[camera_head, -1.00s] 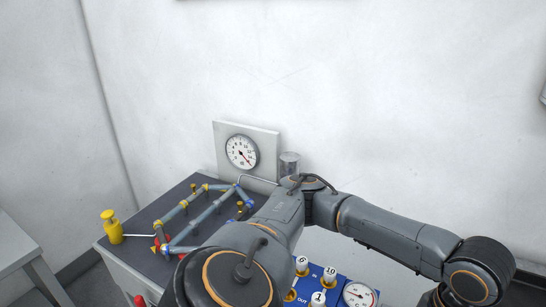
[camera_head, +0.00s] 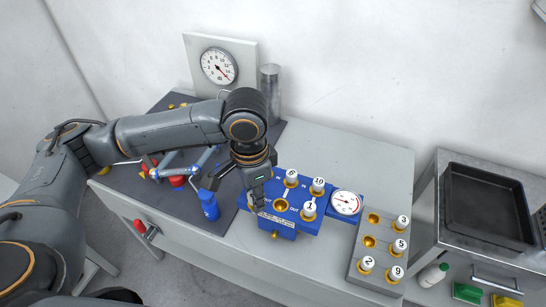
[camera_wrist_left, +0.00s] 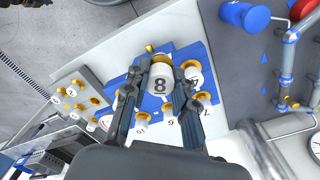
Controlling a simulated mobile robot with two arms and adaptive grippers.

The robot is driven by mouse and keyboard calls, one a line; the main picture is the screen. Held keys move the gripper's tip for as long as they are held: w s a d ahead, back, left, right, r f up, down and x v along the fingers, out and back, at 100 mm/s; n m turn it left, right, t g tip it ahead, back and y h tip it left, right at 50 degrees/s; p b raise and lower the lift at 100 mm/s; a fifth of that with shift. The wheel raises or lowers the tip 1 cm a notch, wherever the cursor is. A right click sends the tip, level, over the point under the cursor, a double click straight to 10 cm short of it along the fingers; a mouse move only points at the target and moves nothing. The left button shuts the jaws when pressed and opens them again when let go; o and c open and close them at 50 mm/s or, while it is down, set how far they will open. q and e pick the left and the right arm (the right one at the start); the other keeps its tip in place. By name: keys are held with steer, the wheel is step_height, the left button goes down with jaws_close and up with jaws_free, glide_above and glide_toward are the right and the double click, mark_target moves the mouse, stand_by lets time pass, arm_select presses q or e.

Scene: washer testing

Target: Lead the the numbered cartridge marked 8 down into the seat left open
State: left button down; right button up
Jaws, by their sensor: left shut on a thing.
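My left gripper (camera_head: 258,205) reaches down over the left part of the blue block (camera_head: 325,220). In the left wrist view, its fingers (camera_wrist_left: 158,98) are closed on the white cartridge marked 8 (camera_wrist_left: 160,82). In the head view I cannot make out this cartridge behind the gripper. An empty gold seat (camera_head: 281,204) shows in the block just right of the gripper. Cartridges 6 (camera_head: 291,178), 10 (camera_head: 318,186) and 1 (camera_head: 309,210) stand in the block. I cannot tell how high the held cartridge is above the block. My right gripper is not in view.
A round gauge (camera_head: 346,202) sits at the block's right end. A grey rack (camera_head: 357,258) holds cartridges 3, 5, 2 and 9 and has empty gold holes. A pipe frame (camera_head: 192,165) and a blue cylinder (camera_head: 209,207) are left of the gripper. A black tray (camera_head: 482,205) is far right.

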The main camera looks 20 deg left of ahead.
arm_select(q)
steer(key=w+d+r+m+p, duration=0.1)
steer(key=w+d+m+p, duration=0.2)
steer(key=m, duration=0.9)
steer(key=w+d+r+m+p, duration=0.1)
steer(key=w+r+m+p, duration=0.3)
steer(key=m, duration=0.9)
steer(key=f+b, duration=0.1)
steer(key=f, duration=0.1)
steer(key=s+f+b, duration=0.1)
steer(key=f+b, duration=0.1)
steer(key=f, duration=0.1)
steer(key=f+b, duration=0.1)
steer(key=f, duration=0.2)
steer(key=shift+s, duration=0.25)
steer(key=shift+p, duration=0.3)
